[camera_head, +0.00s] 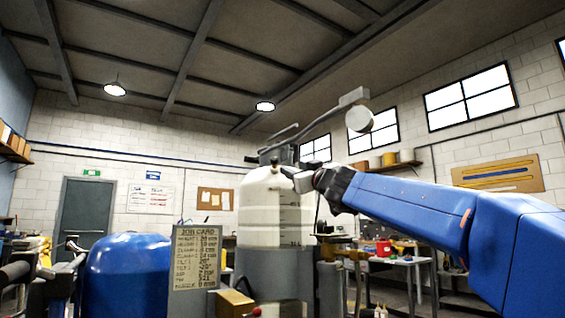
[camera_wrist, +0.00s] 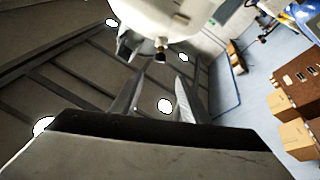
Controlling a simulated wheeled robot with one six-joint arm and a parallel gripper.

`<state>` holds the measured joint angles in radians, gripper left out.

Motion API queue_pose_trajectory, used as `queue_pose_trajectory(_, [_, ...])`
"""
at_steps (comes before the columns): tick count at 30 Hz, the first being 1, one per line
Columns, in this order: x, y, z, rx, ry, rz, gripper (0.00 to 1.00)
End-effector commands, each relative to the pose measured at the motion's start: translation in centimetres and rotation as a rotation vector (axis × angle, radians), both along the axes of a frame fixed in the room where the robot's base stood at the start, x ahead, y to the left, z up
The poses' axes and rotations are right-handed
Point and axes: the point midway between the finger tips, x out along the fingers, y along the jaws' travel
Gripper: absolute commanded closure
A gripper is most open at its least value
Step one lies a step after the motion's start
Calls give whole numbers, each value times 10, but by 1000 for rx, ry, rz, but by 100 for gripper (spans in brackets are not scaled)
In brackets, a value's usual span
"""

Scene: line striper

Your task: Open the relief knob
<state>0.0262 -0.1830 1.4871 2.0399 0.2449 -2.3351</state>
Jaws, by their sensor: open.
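The white translucent tank (camera_head: 262,210) stands in the middle of the head view, with a dark cap and handle assembly (camera_head: 280,150) on top. In the wrist view the pale tank (camera_wrist: 185,14) fills the top edge. A small dark knob-like part with a brownish tip (camera_wrist: 160,52) projects from it; I cannot tell for sure that it is the relief knob. My gripper (camera_head: 298,181) is beside the tank's upper right side. In the wrist view my gripper (camera_wrist: 156,98) has its two fingers apart with nothing between them, and the small part lies beyond their tips.
A grey bar with a round pale disc (camera_head: 359,119) rises right of the tank top. A blue rounded tank (camera_head: 128,268) and a job card (camera_head: 195,257) stand at the left front. A workbench (camera_head: 405,262) is behind at right. Cardboard boxes (camera_wrist: 292,105) show in the wrist view.

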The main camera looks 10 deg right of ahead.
Motion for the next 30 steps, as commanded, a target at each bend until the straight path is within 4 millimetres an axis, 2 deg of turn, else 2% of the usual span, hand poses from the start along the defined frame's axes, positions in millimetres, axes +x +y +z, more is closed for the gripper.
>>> queue_pose_trajectory(19, [79,17,29,1,2,0,59])
queue_pose_trajectory(30, [117,24,45,0,1,0,59])
